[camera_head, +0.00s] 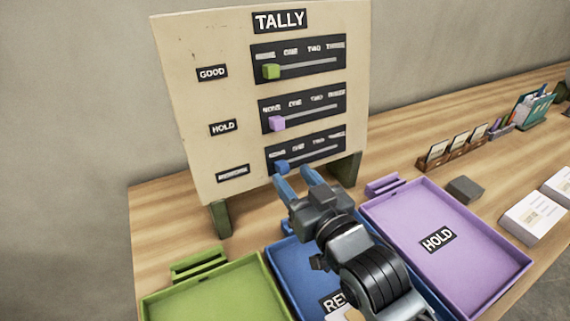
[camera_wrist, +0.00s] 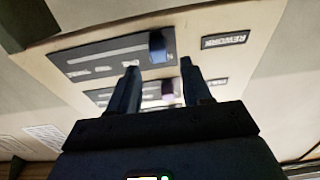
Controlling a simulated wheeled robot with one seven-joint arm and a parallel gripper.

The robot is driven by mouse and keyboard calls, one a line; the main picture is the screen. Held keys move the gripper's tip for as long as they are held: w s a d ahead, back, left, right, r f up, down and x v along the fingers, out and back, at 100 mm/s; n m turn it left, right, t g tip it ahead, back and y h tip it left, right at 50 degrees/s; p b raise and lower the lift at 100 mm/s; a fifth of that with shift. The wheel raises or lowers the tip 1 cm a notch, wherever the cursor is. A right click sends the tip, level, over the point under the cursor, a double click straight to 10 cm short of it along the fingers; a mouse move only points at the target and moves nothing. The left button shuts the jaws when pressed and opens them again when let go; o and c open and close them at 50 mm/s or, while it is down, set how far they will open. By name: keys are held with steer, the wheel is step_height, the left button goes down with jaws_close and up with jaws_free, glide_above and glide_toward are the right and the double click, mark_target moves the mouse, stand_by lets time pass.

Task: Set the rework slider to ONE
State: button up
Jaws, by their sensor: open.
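The tally board (camera_head: 180,60) stands upright at the back of the table with three slider rows labelled GOOD, HOLD and a bottom one that the wrist view labels REWORK (camera_wrist: 224,40). The blue rework slider knob (camera_head: 282,167) sits at the left end of its track, by the first mark. In the wrist view the blue knob (camera_wrist: 157,47) appears ahead of and between my fingertips, apart from them. My gripper (camera_head: 296,178) is open and empty, just below and in front of the blue knob. The bottom row's scale (camera_head: 322,146) shows marks including ONE.
The green knob (camera_head: 271,71) and purple knob (camera_head: 277,123) sit at the left of their tracks. Green (camera_head: 225,290), blue (camera_head: 287,262) and purple (camera_head: 470,262) trays lie before the board. A board leg (camera_head: 346,168) stands right of my gripper.

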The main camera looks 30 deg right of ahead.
mark_target(285, 167)
steer(key=shift+w, duration=1.95)
steer(key=shift+c, duration=0.2)
jaws_close()
